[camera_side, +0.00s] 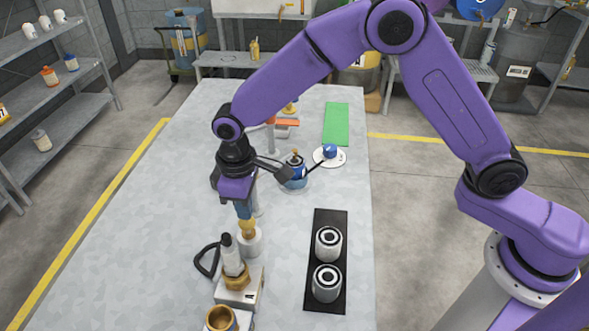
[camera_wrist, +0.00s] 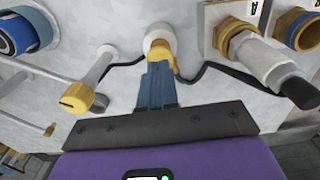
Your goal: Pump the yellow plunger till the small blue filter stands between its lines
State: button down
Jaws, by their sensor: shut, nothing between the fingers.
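My gripper (camera_side: 245,214) points down in the side view, its blue fingers shut with nothing held. The fingertips are right above the yellow plunger (camera_side: 248,229), which tops a white cylinder (camera_side: 250,244) on the table. In the wrist view the closed fingers (camera_wrist: 159,68) reach to the plunger's yellow head (camera_wrist: 164,48) and partly cover it; whether they touch it I cannot tell. A small blue piece (camera_side: 330,151) sits on a white disc farther back. A blue vessel with a brass top (camera_side: 295,170) stands left of it. I cannot tell which is the filter, and no lines are readable.
A block marked A with a brass fitting (camera_side: 236,275) and an upright nozzle stands close in front of the plunger. A brass cup (camera_side: 222,318) is nearer still. Two grey cylinders (camera_side: 327,262) stand on a black mat to the right. A green mat (camera_side: 336,124) lies at the back.

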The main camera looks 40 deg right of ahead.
jog(key=shift+f, duration=0.1)
jog(key=shift+f, duration=1.8)
jog(key=shift+r, duration=3.8)
